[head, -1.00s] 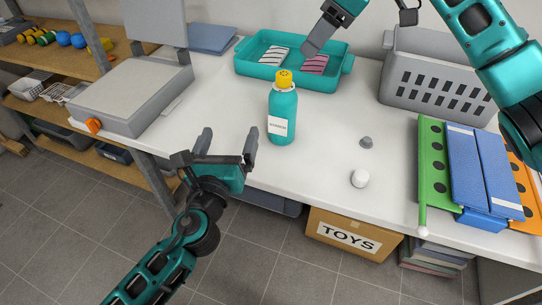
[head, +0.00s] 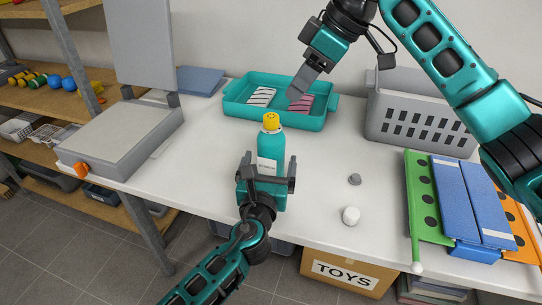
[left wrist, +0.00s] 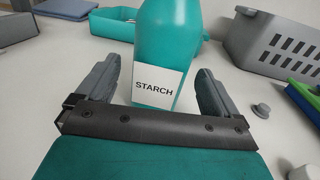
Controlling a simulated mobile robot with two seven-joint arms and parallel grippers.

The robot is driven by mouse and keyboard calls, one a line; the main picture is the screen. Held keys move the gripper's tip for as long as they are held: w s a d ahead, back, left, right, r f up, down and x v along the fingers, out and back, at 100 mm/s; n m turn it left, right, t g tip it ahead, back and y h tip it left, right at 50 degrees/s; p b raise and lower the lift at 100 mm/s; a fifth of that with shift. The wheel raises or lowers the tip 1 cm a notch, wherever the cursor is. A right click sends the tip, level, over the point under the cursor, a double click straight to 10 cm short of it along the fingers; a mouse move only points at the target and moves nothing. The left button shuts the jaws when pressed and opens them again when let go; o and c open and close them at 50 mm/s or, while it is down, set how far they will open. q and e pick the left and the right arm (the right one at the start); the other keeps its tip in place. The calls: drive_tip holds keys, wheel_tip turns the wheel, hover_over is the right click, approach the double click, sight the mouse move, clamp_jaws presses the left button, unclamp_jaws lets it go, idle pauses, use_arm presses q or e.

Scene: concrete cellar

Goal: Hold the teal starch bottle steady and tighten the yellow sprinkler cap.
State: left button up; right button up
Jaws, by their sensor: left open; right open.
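The teal starch bottle (head: 271,150) stands upright on the white table, with the yellow sprinkler cap (head: 271,121) on its top. My left gripper (head: 268,172) is open in front of the bottle at the height of its body. In the left wrist view the bottle (left wrist: 168,40) and its STARCH label stand between and just beyond the open fingers of the left gripper (left wrist: 160,85); contact cannot be told. The cap is out of that view. My right gripper (head: 302,82) is open above the teal tray, behind and to the right of the cap, holding nothing.
A teal tray (head: 238,107) with striped cloths lies behind the bottle. A grey basket (head: 385,135) stands at the right, with folded blue, green and orange boards (head: 460,190) before it. A small grey piece (head: 354,179) and a white one (head: 351,215) lie right of the bottle. A grey press (head: 125,140) stands left.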

sight(272, 116)
use_arm(q)
drive_tip(key=shift+w+d, duration=0.2)
drive_tip(key=shift+w, duration=1.2)
drive_tip(key=c, duration=1.3)
use_arm(e)
drive_tip(key=shift+o, duration=0.7)
drive_tip(key=shift+r, duration=0.1)
drive_tip(key=shift+o, duration=1)
drive_tip(key=r, duration=0.1)
drive_tip(key=r+m+h, duration=0.1)
drive_tip(key=a+r+m, duration=0.1)
drive_tip(key=shift+s+r+h, duration=0.1)
drive_tip(key=shift+s+h, duration=0.2)
drive_tip(key=shift+s, duration=0.05)
drive_tip(key=x, duration=1.1)
drive_tip(key=shift+w+a+f, duration=0.15)
drive_tip(key=shift+w+f, duration=0.05)
drive_tip(key=shift+f, duration=0.1)
clamp_jaws()
